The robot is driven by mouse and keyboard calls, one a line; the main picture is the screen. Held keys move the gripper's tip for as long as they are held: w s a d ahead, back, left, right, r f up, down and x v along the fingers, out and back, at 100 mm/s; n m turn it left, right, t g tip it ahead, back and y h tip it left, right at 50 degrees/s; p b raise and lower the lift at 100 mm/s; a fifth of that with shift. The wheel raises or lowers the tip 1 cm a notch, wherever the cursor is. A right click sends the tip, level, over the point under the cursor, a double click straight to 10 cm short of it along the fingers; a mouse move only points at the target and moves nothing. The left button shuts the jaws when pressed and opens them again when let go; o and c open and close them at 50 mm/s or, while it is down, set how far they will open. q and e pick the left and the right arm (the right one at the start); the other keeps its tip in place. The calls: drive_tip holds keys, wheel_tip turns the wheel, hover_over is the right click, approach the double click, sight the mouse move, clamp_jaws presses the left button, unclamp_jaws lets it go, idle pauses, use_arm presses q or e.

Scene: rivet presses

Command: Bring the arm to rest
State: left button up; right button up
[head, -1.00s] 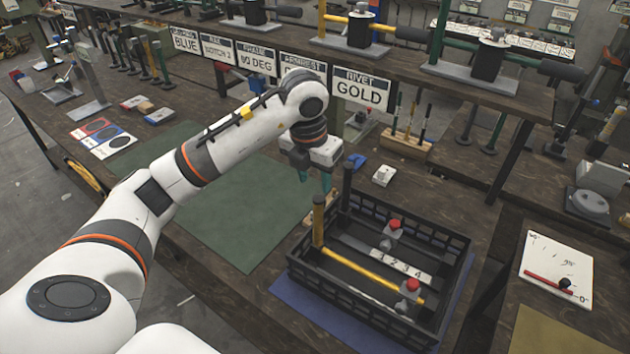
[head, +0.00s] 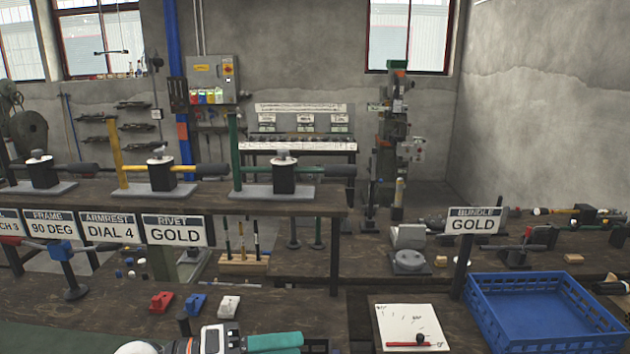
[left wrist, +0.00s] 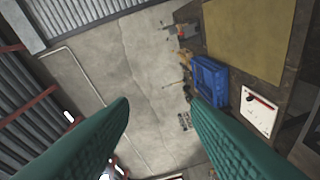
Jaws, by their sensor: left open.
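My left gripper (head: 274,342) shows at the bottom edge of the head view, its teal fingers pointing right above the near bench. Most of my left arm is below the frame. In the left wrist view the two green fingers (left wrist: 161,101) stand wide apart, with nothing between them. That view looks past the fingers at the wall, with a bench along its right side. My right gripper is in neither view.
A blue crate (head: 540,312) stands on the right bench beside a "Bundle Gold" sign (head: 473,221). A white board (head: 411,328) lies left of it. Red, blue and white blocks (head: 196,304) lie just beyond my gripper. A shelf (head: 250,205) carries several lever presses.

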use_arm(q)
drive_tip(key=w+a+r+n+t+y, duration=0.2)
drive_tip(key=a+n+t+y, duration=0.15)
drive_tip(key=n+t, duration=0.5)
drive_tip(key=w+a+r+n+t+y, duration=0.15)
drive_tip(key=a+n+t, duration=0.25)
drive_tip(key=n+t, duration=0.5)
drive_tip(key=s+a+f+n+g+y, duration=0.25)
drive_tip(key=a+f+n+y, duration=0.25)
drive_tip(key=f+n+y, duration=0.25)
drive_tip(key=s+a+f+n+g+y, duration=0.1)
drive_tip(key=a+f+n+g+y, duration=0.4)
drive_tip(key=f+n, duration=0.3)
drive_tip(key=s+d+f+n+g, duration=0.2)
drive_tip(key=s+f+g, duration=0.9)
drive_tip(key=s+f, duration=0.65)
drive_tip(key=s+f+b, duration=0.1)
drive_tip(key=s+f, duration=0.1)
drive_tip(key=f, duration=1.1)
drive_tip(key=s+f, duration=0.2)
drive_tip(key=f, duration=1.1)
drive_tip(key=s+a+f+g+b, duration=0.1)
drive_tip(key=s+a+f+g, duration=0.1)
drive_tip(key=s+f, duration=1.3)
drive_tip(key=shift+s+a+f, duration=0.25)
drive_tip(key=shift+s+a, duration=0.1)
drive_tip(key=shift+a, duration=0.15)
